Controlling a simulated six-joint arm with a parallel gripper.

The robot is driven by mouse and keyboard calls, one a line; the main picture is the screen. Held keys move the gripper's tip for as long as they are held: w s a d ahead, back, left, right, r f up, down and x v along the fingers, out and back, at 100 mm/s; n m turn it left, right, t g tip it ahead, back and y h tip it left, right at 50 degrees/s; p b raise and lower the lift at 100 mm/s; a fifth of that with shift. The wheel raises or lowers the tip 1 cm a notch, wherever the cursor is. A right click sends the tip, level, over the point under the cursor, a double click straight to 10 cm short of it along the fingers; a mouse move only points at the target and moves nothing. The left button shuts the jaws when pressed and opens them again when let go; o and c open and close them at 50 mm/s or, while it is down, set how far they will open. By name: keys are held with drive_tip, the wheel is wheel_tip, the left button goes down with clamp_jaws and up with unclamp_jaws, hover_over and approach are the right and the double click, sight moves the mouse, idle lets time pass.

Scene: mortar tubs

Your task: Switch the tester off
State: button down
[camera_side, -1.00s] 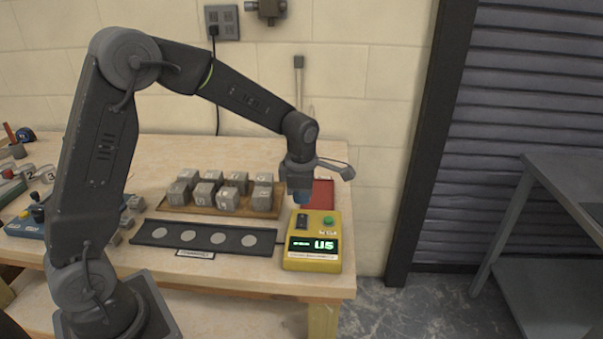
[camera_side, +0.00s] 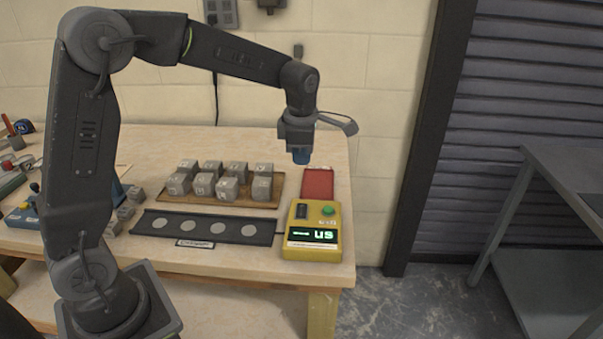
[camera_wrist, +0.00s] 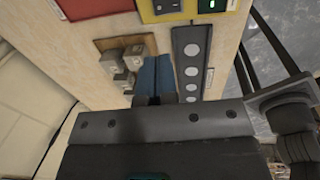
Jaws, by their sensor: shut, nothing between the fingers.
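The yellow tester (camera_side: 337,238) stands at the right front of the bench. Its display (camera_side: 313,234) is lit with green characters. A round green button (camera_side: 328,210) and a dark switch (camera_side: 301,211) are on its top; I cannot tell the switch's position. My gripper (camera_side: 301,158), with blue fingertips, hangs above and behind the tester, apart from it. The fingers are shut and empty. In the wrist view the blue fingers (camera_wrist: 155,76) are together, and part of the tester (camera_wrist: 190,12) shows at the top edge.
A red plate (camera_side: 318,183) lies behind the tester. Several grey lettered blocks stand on a wooden tray (camera_side: 208,203) to the left. A dark strip with pale discs (camera_side: 160,224) lies in front of them. A blue device (camera_side: 27,217) sits at the far left.

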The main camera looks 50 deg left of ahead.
sight(302, 210)
drive_tip(key=f, duration=0.4)
drive_tip(key=a+f, duration=0.1)
drive_tip(key=f, duration=0.4)
drive_tip(key=w+f, duration=0.1)
drive_tip(key=f, duration=0.4)
drive_tip(key=shift+w+a, duration=0.1)
drive_tip(key=shift+a, duration=0.05)
drive_tip(key=shift+f, duration=0.3)
drive_tip(key=shift+s+d+r, duration=0.3)
drive_tip(key=shift+s+d, duration=0.25)
wheel_tip(302, 210, up, 14)
drive_tip(key=s+d, duration=0.1)
idle(0.6)
